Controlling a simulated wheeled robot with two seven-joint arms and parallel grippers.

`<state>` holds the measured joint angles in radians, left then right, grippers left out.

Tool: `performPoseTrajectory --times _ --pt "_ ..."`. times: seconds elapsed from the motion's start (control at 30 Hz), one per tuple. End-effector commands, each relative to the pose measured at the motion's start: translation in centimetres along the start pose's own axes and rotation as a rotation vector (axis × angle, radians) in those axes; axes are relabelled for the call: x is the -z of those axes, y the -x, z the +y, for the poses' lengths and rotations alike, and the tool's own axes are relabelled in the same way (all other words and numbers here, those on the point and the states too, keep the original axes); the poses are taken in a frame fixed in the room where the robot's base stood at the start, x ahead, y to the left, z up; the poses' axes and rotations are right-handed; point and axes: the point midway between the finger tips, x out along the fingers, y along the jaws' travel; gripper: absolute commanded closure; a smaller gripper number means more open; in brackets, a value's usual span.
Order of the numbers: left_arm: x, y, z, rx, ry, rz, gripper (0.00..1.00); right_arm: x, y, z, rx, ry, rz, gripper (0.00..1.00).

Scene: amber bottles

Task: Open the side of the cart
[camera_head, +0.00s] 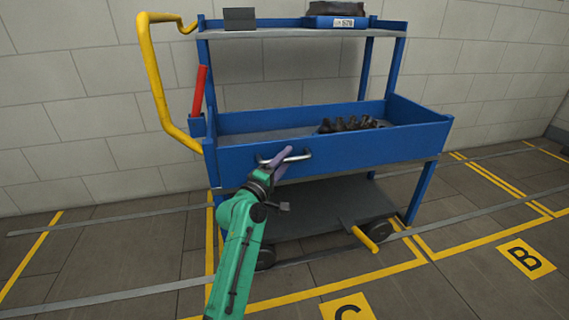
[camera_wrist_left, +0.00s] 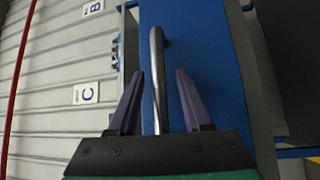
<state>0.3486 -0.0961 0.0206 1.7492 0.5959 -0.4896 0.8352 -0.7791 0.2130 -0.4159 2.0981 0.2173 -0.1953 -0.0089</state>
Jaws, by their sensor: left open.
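The blue cart (camera_head: 330,160) stands against the wall with its tray side raised. A silver bar handle (camera_head: 299,157) is on the front side panel; it also shows in the left wrist view (camera_wrist_left: 157,75). My left gripper (camera_head: 273,160) is at the left part of this handle. In the left wrist view its two purple fingers (camera_wrist_left: 158,100) are spread, with the handle bar between them and gaps on both sides. Whether a finger touches the handle cannot be told. The right gripper is not in view.
Dark parts (camera_head: 347,124) lie in the tray. A yellow push handle (camera_head: 158,85) rises at the cart's left, near a red cylinder (camera_head: 199,91). A yellow pedal (camera_head: 365,238) sticks out low in front. Open floor (camera_head: 480,225) lies to the right.

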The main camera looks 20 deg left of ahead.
Motion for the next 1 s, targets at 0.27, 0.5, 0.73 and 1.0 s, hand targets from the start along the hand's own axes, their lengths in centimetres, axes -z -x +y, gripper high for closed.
performPoseTrajectory --times 0.27,0.5,0.73,1.0 --pt "0.01 -0.06 0.01 0.000 0.000 0.000 0.73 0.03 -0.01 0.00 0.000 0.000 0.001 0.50" --pt "0.01 -0.03 -0.01 0.000 0.000 0.000 1.00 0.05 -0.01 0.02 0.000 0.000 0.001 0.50" --pt "0.01 -0.01 -0.04 0.001 0.000 0.000 1.00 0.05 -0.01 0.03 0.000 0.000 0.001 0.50" --pt "0.01 0.00 -0.08 0.002 0.000 0.000 1.00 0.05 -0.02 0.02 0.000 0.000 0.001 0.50"
